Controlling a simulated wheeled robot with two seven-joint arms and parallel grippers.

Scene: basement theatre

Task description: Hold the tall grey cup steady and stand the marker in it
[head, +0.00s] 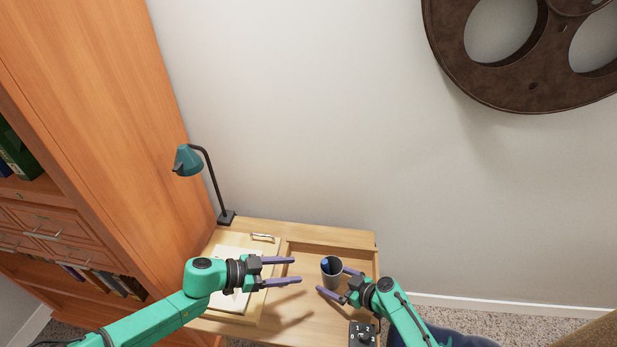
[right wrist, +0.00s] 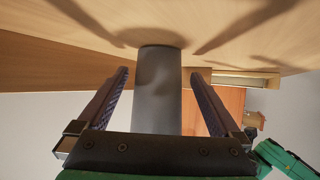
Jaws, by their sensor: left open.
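The tall grey cup (head: 332,278) stands upright on the wooden desk; it also shows in the right wrist view (right wrist: 158,90). Its inside looks dark with a blue patch, which I cannot identify. My right gripper (head: 332,281) has its fingers on either side of the cup. The right wrist view shows its fingers (right wrist: 158,88) apart, with a gap between each finger and the cup. My left gripper (head: 297,270) is open and empty, a short way left of the cup, its fingers pointing right. I cannot make out the marker for certain.
The desk (head: 310,312) has papers (head: 232,262) on its left part and a raised edge behind. A teal lamp (head: 188,160) stands at the back left. A small dark block (head: 362,334) with white marks lies at front right. A tall wooden cabinet (head: 110,110) bounds the left.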

